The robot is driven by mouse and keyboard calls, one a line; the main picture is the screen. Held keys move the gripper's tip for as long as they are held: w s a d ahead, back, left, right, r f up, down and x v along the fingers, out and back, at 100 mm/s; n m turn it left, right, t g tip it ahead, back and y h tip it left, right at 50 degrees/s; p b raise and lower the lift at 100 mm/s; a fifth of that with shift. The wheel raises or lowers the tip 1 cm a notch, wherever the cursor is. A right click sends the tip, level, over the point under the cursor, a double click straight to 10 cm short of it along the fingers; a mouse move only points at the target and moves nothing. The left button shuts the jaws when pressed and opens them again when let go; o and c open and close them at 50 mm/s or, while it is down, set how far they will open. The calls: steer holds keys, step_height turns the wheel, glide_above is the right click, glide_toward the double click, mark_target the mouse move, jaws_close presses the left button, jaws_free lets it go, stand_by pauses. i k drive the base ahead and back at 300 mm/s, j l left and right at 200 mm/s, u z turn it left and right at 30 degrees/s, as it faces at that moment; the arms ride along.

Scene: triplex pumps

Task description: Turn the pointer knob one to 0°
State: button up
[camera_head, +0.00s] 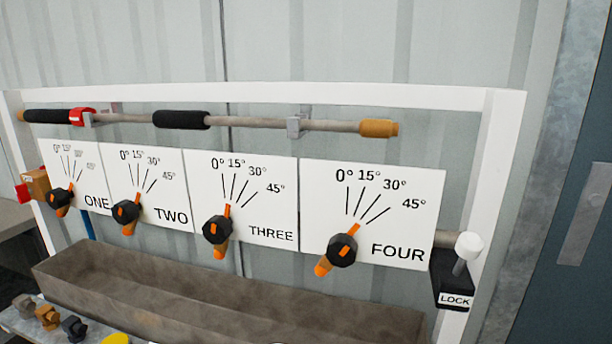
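Pointer knob one (59,198) is a black knob with an orange pointer, on the far-left white plate marked ONE (96,203). The narrow end of its pointer slants up and to the right, and a wider orange end shows below the knob. The plate's scale (72,162) has lines for 0°, 15°, 30° and 45°, fanning from near upright to the right. The pointer leans right of upright; I cannot tell exactly which line it meets. My gripper is not in view.
Similar knobs two (126,211), three (216,230) and four (341,250) stand to the right. A bar (258,122) runs above the plates. A brown trough (225,307) lies below. A white-knobbed LOCK lever (466,247) is at right. Small parts (47,316) sit at lower left.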

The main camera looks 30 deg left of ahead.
mark_target(59, 199)
steer(key=u, duration=1.95)
